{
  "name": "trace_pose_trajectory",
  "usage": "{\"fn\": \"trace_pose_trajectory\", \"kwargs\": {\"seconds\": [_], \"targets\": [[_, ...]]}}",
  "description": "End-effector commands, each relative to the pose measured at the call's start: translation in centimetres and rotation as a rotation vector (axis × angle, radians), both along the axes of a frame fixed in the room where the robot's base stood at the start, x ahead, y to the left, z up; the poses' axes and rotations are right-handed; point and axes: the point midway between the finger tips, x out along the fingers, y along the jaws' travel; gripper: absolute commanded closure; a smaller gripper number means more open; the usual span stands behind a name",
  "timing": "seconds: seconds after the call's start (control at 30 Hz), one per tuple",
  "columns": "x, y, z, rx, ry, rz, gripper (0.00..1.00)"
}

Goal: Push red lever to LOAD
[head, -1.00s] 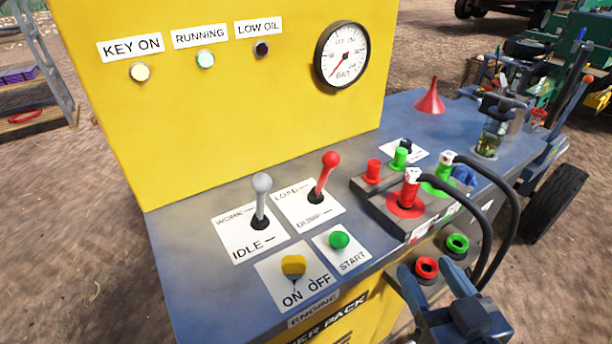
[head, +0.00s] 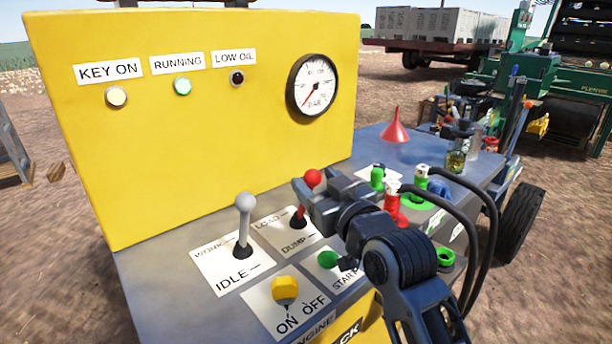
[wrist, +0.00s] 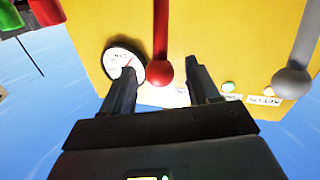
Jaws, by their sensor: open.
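The red lever (head: 312,178) stands up from a white plate marked LOAD at its back end and DUMP at its front end, on the grey-blue console top. My gripper (head: 304,204) is at the lever from the right, its jaws open around the upper stick. The hand hides part of the lever and plate. In the wrist view, which is upside down, the red knob (wrist: 162,75) shows between the two open fingers (wrist: 163,88), with a visible gap on each side. I cannot tell whether a finger touches it.
A grey lever (head: 244,203) on the WORK/IDLE plate stands just left. A yellow ON/OFF knob (head: 285,288) and a green START button (head: 328,259) are in front. Hose couplings (head: 392,203) with black hoses stand right. The yellow panel (head: 200,140) rises behind, with a gauge (head: 312,85).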

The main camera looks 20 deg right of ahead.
Motion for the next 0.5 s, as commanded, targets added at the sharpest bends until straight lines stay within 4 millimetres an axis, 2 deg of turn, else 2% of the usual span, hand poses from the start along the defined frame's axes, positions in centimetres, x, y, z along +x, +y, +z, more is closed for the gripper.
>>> {"fn": "trace_pose_trajectory", "kwargs": {"seconds": [0.03, 0.2, 0.5], "targets": [[0.9, 0.1, 0.1, 0.0, -0.001, 0.001, 0.4], [2.9, 0.2, 0.0, 0.0, 0.0, 0.0, 0.4], [3.9, 0.3, 0.0, 0.0, 0.0, 0.0, 0.4]]}}
